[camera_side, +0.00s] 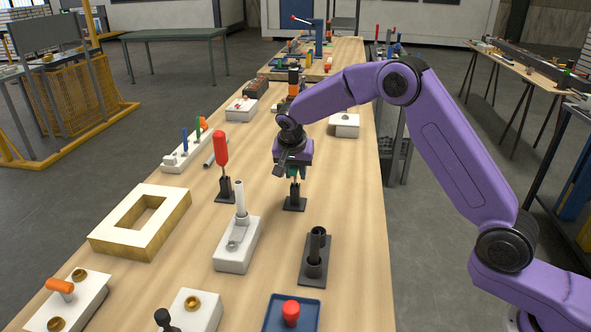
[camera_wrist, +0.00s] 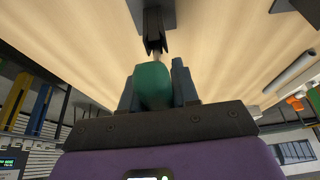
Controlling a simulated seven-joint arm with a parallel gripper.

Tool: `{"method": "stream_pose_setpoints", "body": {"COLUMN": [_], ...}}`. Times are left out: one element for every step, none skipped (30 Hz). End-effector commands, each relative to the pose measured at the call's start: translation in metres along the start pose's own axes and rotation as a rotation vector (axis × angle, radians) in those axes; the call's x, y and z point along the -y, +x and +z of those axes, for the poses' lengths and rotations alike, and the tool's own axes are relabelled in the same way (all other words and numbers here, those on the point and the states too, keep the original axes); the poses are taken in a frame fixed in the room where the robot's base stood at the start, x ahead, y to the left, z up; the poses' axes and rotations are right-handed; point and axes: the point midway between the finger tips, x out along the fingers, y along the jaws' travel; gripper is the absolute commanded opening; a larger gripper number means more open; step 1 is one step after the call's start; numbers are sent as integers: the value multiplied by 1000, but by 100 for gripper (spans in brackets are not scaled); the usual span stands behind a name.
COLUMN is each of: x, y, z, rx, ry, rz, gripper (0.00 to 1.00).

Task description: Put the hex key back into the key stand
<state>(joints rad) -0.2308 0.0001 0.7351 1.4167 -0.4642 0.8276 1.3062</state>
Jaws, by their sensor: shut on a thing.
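The hex key has a green handle (camera_wrist: 153,86), which sits between the two fingers of my gripper (camera_wrist: 155,88) in the wrist view. A short bit of its metal shaft (camera_wrist: 156,53) shows beyond the handle and meets the top of the black key stand (camera_wrist: 153,35). In the side view my gripper (camera_side: 293,172) is right above the small black key stand (camera_side: 294,199), with a little green of the handle (camera_side: 291,174) showing between the fingers. The key looks about upright over the stand. How deep its tip sits in the stand is hidden.
A red-handled tool (camera_side: 221,149) stands in a similar black stand to the left. A white block with a grey post (camera_side: 237,246) and a black holder (camera_side: 314,261) are nearer the camera. A white square frame (camera_side: 114,231) lies at left. Bare wood surrounds the key stand.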

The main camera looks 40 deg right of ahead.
Motion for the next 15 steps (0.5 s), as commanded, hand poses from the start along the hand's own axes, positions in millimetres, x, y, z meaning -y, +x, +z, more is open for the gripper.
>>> {"method": "stream_pose_setpoints", "body": {"x": [0,0,0,0,0,0,0,0,0,0,0,0,0,0,0], "y": [0,1,1,1,2,2,2,3,3,3,4,4,4,5,5], "z": [0,0,0,0,1,1,1,1,1,1,1,2,2,2,2], "rx": [-1,-1,-1,-1,-1,-1,-1,-1,-1,-1,-1,-1,-1,-1,-1], "ry": [0,0,0,0,0,0,0,0,0,0,0,0,0,0,0], "rz": [0,0,0,0,-1,-1,-1,-1,-1,-1,-1,-1,-1,-1,-1], "gripper": [0,0,0,0,0,0,0,0,0,0,0,0,0,0,0]}}
